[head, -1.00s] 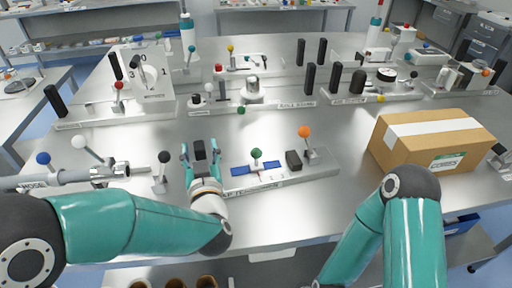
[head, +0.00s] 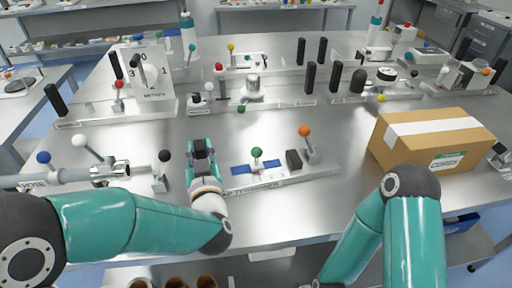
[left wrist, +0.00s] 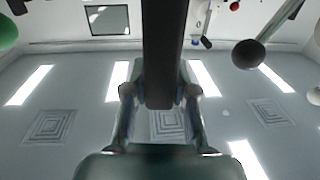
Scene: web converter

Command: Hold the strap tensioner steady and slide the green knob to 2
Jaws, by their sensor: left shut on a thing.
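The strap tensioner (head: 318,172) is a low metal base on the near middle of the table. Its green knob (head: 257,153) stands on a short stem between two blue strips, above a white numbered label whose digits are too small to read surely. My left gripper (head: 203,147) is shut on the black upright handle (left wrist: 165,45) at the base's left end. In the left wrist view the handle passes between the fingers (left wrist: 160,95), and a green ball (left wrist: 6,32) shows at the left edge. My right arm comes in at lower right; its gripper is out of view.
On the base also stand a black block (head: 293,159) and an orange-knobbed lever (head: 304,131). A hose fixture (head: 75,175) with a black-knobbed lever lies left of my left gripper. A cardboard box (head: 430,150) stands at right. The table between tensioner and box is clear.

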